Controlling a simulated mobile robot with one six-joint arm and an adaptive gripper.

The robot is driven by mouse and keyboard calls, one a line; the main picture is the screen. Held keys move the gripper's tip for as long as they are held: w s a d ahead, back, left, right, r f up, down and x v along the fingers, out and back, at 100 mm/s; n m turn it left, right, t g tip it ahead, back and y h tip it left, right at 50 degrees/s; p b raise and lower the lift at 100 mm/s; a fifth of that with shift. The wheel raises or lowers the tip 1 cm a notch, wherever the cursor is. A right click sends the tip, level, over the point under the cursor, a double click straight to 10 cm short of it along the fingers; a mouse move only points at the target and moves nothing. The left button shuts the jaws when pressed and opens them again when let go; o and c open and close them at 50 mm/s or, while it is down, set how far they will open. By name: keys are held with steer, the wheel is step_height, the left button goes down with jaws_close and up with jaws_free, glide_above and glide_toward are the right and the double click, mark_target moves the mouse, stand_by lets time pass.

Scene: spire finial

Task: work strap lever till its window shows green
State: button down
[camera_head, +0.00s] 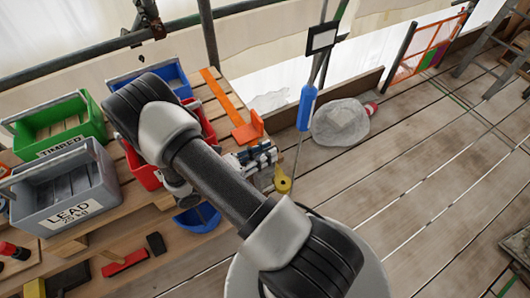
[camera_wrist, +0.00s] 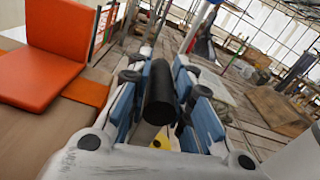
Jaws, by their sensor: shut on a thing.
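My gripper (camera_head: 258,156) is at the right edge of the wooden bench, beside an upright orange plate (camera_head: 249,131). In the wrist view my gripper (camera_wrist: 160,88) has its blue pads on both sides of a black cylindrical handle (camera_wrist: 160,92), which I take to be the strap lever's grip, and is shut on it. A grey shaft continues below the handle. A yellow part (camera_wrist: 188,138) shows beneath; a yellow piece (camera_head: 282,180) also hangs at the bench edge. The orange strap (camera_head: 222,95) runs along the bench. No indicator window can be made out.
Green (camera_head: 57,122), grey (camera_head: 66,188) and blue (camera_head: 152,76) bins stand on the bench left of my arm. A blue-sleeved pole (camera_head: 306,107) and a pale bag (camera_head: 341,122) are beyond the bench. Plank floor at right is mostly clear.

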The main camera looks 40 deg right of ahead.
stand_by(0.3)
steer(key=shift+s+a+f+m, duration=0.15)
steer(key=shift+s+m, duration=0.3)
steer(key=shift+s, duration=0.2)
steer(key=shift+s+a+f+m, duration=0.15)
steer(key=shift+s+m, duration=0.25)
steer(key=shift+s, duration=0.3)
steer(key=shift+s+a+f+m, duration=0.15)
steer(key=shift+s+m, duration=0.3)
steer(key=shift+s, duration=0.2)
steer(key=c, duration=1.4)
jaws_free()
steer(key=shift+r, duration=0.1)
steer(key=shift+a, duration=0.1)
steer(key=v, duration=1.2)
